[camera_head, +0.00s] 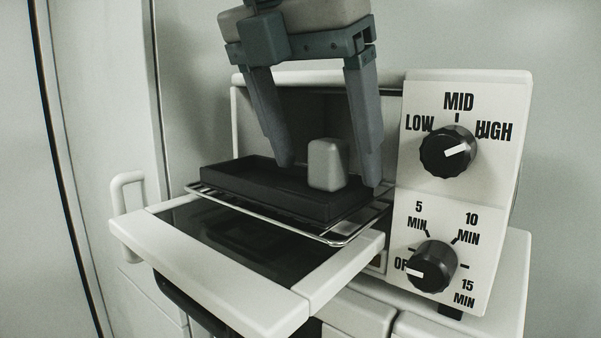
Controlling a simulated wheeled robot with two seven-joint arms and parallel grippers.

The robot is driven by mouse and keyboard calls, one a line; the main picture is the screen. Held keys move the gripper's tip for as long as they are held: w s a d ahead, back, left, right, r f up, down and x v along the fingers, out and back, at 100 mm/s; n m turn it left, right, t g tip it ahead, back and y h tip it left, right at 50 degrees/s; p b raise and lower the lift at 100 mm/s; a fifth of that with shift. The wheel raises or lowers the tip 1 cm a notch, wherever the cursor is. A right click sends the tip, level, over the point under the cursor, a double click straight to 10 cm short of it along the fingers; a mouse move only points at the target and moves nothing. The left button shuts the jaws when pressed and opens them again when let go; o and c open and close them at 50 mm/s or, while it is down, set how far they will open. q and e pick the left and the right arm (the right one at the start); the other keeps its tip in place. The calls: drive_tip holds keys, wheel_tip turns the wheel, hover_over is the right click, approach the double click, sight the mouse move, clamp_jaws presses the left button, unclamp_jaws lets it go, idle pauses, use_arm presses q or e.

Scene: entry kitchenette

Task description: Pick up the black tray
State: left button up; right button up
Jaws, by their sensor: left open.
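The black tray (250,191) rests on a wire rack that is slid partly out of the small white oven. A pale grey block with rounded edges (327,165) stands on the tray's right part. My left gripper (329,176) is above and in front of the oven opening, pointing down. Its fingers are spread wide, with one tip over the tray near the block's left and the other near the tray's right edge. I cannot tell whether either finger touches the tray. My right gripper is not in view.
The wire rack (333,238) sits above the lowered oven door (207,269). The control panel with two black knobs, upper (448,150) and lower (432,266), stands close to the right. A white handle (126,185) is at the left.

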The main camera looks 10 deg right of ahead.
use_arm(q)
drive_tip(key=shift+p+x, duration=0.3)
drive_tip(key=shift+x, duration=0.9)
drive_tip(key=shift+r, duration=0.1)
drive_tip(key=c, duration=1.4)
drive_tip(key=shift+r, duration=0.1)
